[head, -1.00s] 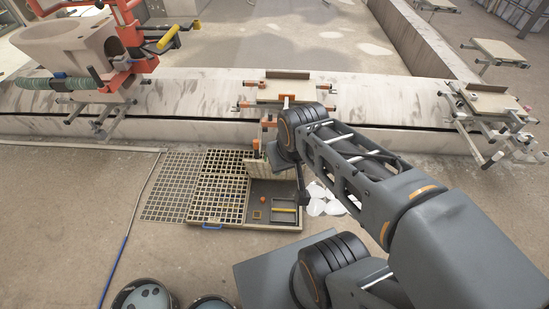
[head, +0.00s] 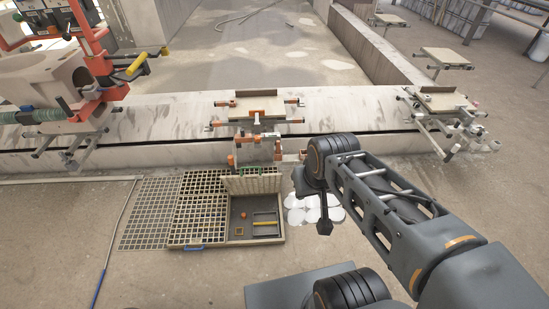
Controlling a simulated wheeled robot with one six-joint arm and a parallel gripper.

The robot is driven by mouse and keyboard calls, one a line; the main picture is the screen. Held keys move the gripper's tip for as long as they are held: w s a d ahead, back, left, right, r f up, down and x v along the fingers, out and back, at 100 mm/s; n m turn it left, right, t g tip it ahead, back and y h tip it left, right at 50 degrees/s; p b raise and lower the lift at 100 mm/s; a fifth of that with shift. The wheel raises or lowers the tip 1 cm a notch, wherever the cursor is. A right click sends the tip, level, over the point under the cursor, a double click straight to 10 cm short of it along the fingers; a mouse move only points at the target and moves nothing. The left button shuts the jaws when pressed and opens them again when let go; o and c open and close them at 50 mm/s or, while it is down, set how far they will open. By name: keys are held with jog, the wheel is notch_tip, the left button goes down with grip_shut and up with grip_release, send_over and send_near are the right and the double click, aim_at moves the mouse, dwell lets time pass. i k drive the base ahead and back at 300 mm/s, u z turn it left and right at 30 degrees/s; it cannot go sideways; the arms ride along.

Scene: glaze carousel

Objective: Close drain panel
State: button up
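The drain panel (head: 252,184) is a pale lid that stands raised along the back edge of the open drain pit (head: 278,241). The pit is a shallow grey tray with an orange ball (head: 243,214), a small yellowish square (head: 239,230) and a yellow bar (head: 265,223) in it. My gripper (head: 325,228) points down to the right of the pit and the panel, apart from both. It is small and dark here, and its fingers cannot be made out.
Grid gratings (head: 204,205) lie left of the pit, with a blue handle (head: 193,249) at the front. A long ledge (head: 180,124) with a bracketed board (head: 259,107) runs behind.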

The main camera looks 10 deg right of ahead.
aim_at(260, 183)
jog(key=z, duration=0.3)
jog(key=i, duration=1.05)
jog(key=u, duration=0.8)
